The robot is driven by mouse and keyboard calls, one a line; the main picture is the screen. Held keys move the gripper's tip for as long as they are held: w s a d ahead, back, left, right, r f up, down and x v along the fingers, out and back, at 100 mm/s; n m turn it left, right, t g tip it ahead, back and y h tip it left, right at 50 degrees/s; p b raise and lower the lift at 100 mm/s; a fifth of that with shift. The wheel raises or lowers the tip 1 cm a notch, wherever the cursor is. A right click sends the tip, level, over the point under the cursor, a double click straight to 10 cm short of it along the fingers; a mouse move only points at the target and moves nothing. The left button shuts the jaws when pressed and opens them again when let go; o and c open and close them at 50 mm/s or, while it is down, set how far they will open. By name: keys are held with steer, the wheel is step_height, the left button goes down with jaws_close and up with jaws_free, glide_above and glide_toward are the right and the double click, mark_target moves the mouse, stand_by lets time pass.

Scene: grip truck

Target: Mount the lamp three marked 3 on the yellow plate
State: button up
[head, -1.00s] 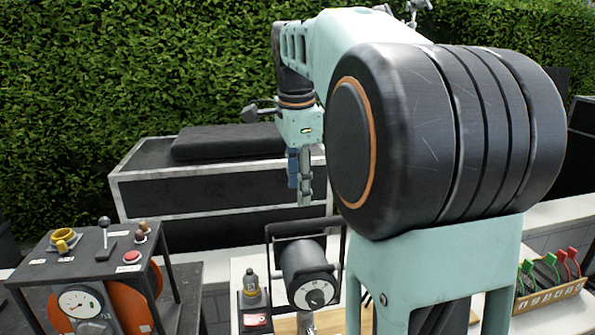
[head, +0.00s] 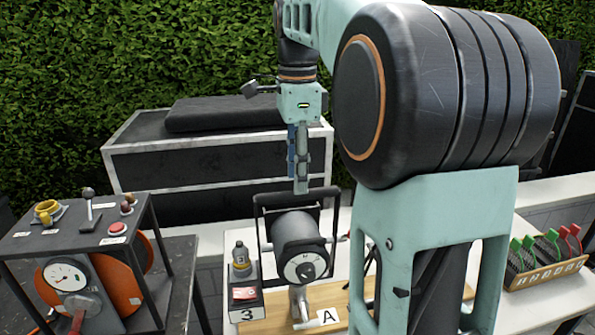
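A small block with a white label marked 3 (head: 248,312) stands at the lower middle of the head view. A grey bottle-like piece (head: 240,258) and a red-and-white patch are above the label. Right beside it is a dark cylindrical lamp-like unit (head: 296,232) with a round dial and a black frame handle. I cannot tell which of these is lamp three. No plate that is clearly yellow shows; a tan wooden board (head: 350,296) lies under the unit. My gripper (head: 300,188) points down, above or behind the handle in the picture; its fingers look close together, seen edge-on.
A black-framed control stand (head: 75,243) with a gauge, lever and red button is at left. A wooden rack (head: 545,277) with green and red handled pieces is at right. A dark bench (head: 150,160) and hedge stand behind. A label A (head: 327,317) is on the board.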

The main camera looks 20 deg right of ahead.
steer(key=shift+f+b, duration=1.55)
steer(key=shift+f, duration=1.2)
jaws_close()
steer(key=shift+w+r, duration=0.15)
steer(key=shift+r, duration=0.15)
steer(key=shift+r+p, duration=3.6)
steer(key=shift+p, duration=0.15)
